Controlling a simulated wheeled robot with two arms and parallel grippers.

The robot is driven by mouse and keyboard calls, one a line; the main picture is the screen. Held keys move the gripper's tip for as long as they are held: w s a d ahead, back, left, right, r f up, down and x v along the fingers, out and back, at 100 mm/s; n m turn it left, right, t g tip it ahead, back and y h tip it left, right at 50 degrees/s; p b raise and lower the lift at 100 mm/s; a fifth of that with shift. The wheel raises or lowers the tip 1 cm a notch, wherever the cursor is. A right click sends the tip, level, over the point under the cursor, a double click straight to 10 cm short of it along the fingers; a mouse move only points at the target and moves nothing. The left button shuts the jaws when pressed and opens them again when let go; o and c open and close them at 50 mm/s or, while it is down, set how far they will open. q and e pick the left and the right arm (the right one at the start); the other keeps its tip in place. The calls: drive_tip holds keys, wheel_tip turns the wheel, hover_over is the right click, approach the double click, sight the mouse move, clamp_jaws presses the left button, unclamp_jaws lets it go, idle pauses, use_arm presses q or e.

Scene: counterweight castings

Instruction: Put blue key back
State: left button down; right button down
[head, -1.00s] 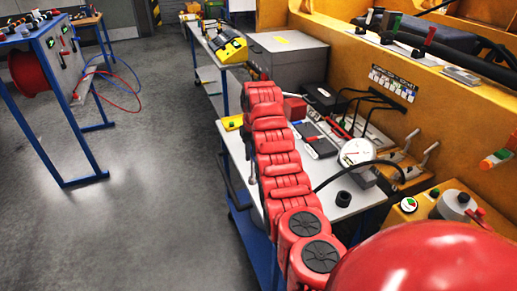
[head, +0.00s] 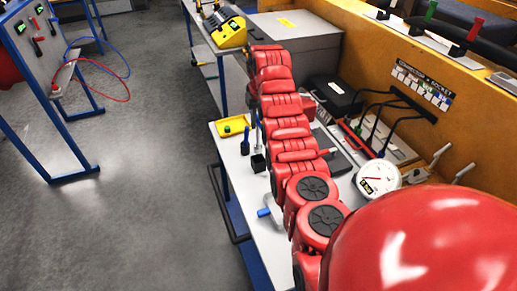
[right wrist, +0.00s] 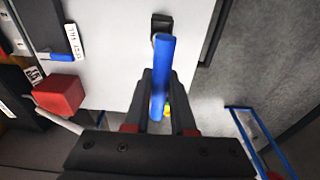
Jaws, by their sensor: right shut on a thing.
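The blue key (right wrist: 160,78) is a plain blue rod in the right wrist view. My right gripper (right wrist: 162,88) is shut on it, with a dark finger on each side. In the head view my right red arm hides most of the gripper, and a small dark blue upright piece (head: 245,141) below the wrist looks like the key. A small black block (right wrist: 161,22) lies beyond the key's end; it also seems to show in the head view (head: 258,162). I cannot tell whether key and block touch. My left gripper is out of view.
The white table (head: 238,182) also bears a yellow tray (head: 231,127) with a green piece, a blue-ended grey handle (head: 265,212) and a white dial gauge (head: 378,178). A red box (right wrist: 60,94) lies left in the wrist view. Open floor lies left of the table.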

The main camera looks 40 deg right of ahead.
sight(258, 145)
drive_tip(key=f, duration=0.1)
drive_tip(key=p, duration=0.1)
drive_tip(key=f, duration=0.1)
drive_tip(key=shift+s+a+f+p, duration=0.25)
drive_tip(key=shift+s+f+p, duration=0.05)
drive_tip(key=shift+p, duration=0.05)
wheel_tip(258, 145, down, 6)
drive_tip(key=shift+w+d+r+p, duration=0.15)
drive_tip(key=shift+r+p, duration=0.1)
drive_tip(key=shift+p, duration=0.8)
drive_tip(key=shift+f, duration=0.35)
drive_tip(key=c, duration=0.8)
unclamp_jaws()
drive_tip(key=shift+o, duration=0.2)
